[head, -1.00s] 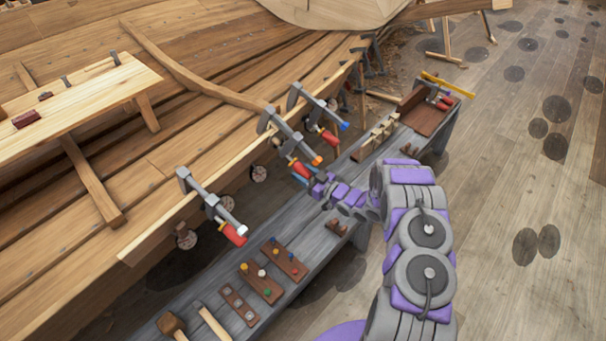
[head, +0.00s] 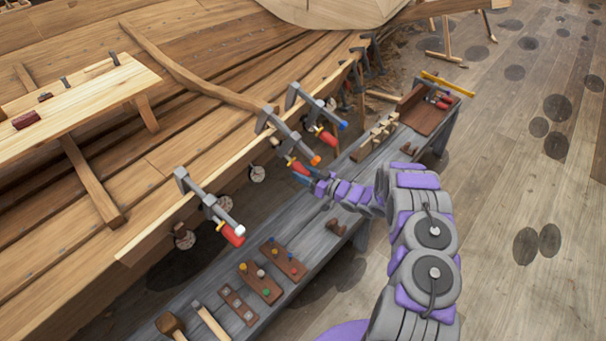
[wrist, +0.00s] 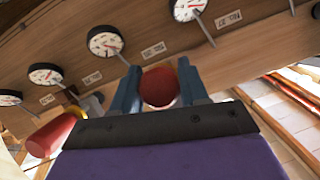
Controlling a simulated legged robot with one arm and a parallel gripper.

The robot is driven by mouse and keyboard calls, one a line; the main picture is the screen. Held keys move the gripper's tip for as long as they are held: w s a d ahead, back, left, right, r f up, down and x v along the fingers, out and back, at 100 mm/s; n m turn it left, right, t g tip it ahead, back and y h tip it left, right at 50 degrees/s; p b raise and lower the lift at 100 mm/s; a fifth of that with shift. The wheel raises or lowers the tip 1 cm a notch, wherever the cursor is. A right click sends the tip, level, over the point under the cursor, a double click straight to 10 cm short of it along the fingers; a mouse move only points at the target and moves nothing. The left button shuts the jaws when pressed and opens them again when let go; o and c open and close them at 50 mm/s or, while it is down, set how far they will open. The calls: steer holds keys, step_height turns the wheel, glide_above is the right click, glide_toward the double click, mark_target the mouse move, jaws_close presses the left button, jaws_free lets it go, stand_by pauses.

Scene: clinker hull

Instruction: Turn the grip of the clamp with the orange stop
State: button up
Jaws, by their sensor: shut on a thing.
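The clamp with the orange stop (head: 315,160) is the middle of three grey clamps on the hull's plank edge, and its red grip (head: 299,167) hangs below its bar. My gripper (head: 307,176) is at that grip, with blue-grey fingers. In the wrist view my gripper (wrist: 160,80) is shut on the round red grip (wrist: 158,88), one finger on each side. The orange stop is out of the wrist view, and the far part of the grip is hidden.
A clamp with a white stop (head: 240,230) is to the left and one with a blue stop (head: 343,126) is beyond. Another red grip (wrist: 50,135) is at the wrist view's left. Round dials (wrist: 105,42) line the hull. A grey bench (head: 325,215) runs below.

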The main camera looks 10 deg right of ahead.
steer(key=o, duration=1)
steer(key=shift+d, duration=0.1)
steer(key=p+v, duration=0.1)
steer(key=v, duration=1.6)
steer(key=shift+s+d+p, duration=0.1)
steer(key=shift+s+p, duration=0.05)
steer(key=shift+p, duration=0.25)
